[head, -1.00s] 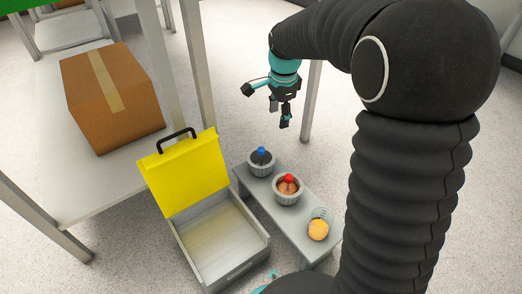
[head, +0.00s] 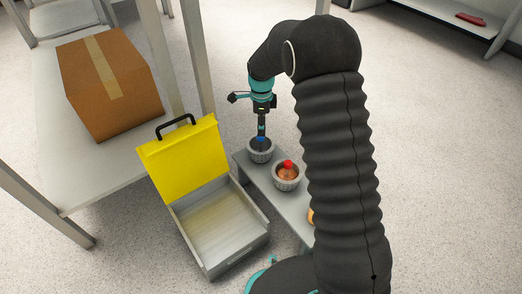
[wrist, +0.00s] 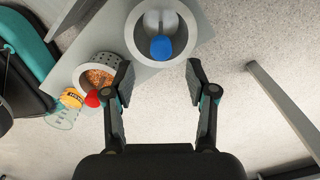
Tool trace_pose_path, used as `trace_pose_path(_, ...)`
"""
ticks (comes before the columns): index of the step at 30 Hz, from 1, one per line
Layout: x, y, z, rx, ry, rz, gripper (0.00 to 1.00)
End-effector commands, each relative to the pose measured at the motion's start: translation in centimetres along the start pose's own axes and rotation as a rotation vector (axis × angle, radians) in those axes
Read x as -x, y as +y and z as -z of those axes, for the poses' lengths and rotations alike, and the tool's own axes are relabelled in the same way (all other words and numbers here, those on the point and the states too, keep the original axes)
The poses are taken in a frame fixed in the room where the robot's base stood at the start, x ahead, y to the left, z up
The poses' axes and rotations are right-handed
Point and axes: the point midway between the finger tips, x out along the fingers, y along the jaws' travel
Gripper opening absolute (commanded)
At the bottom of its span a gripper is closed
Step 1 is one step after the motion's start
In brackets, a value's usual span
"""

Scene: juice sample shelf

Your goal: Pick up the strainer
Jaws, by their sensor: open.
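The far strainer (head: 261,155) has a blue ball-shaped top (wrist: 161,48) over a pale inside. The nearer strainer (head: 287,182) holds orange-brown stuff with a red knob (head: 287,163) on top. I cannot tell which one the task means. My gripper (wrist: 158,77) is open and empty, pointing down over the far strainer. In the wrist view, that strainer (wrist: 133,35) lies just beyond the fingertips, and the red-knobbed strainer (wrist: 86,70) is left of the left finger.
A clear glass with an orange-yellow item (wrist: 70,98) stands at the bench's near end, mostly hidden by my arm in the head view. An open case with a yellow lid (head: 186,160) stands left of the bench. A cardboard box (head: 110,85) sits on a table.

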Motion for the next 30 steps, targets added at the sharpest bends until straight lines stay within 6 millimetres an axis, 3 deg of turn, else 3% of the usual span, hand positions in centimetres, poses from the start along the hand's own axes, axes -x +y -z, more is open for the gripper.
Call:
trace_pose_path(10, -2.2, 0.0, -0.1, 0.002, 0.0, -0.001, 0.57)
trace_pose_path(18, -5.8, -0.2, -0.3, 0.002, 0.0, -0.002, 0.57)
trace_pose_path(26, -6.3, -0.2, -0.3, 0.002, 0.0, 0.001, 0.57)
trace_pose_path(27, -6.3, -0.2, -0.3, 0.002, 0.0, 0.001, 0.54)
trace_pose_path(30, -6.3, -0.2, -0.3, 0.002, 0.0, 0.0, 0.29)
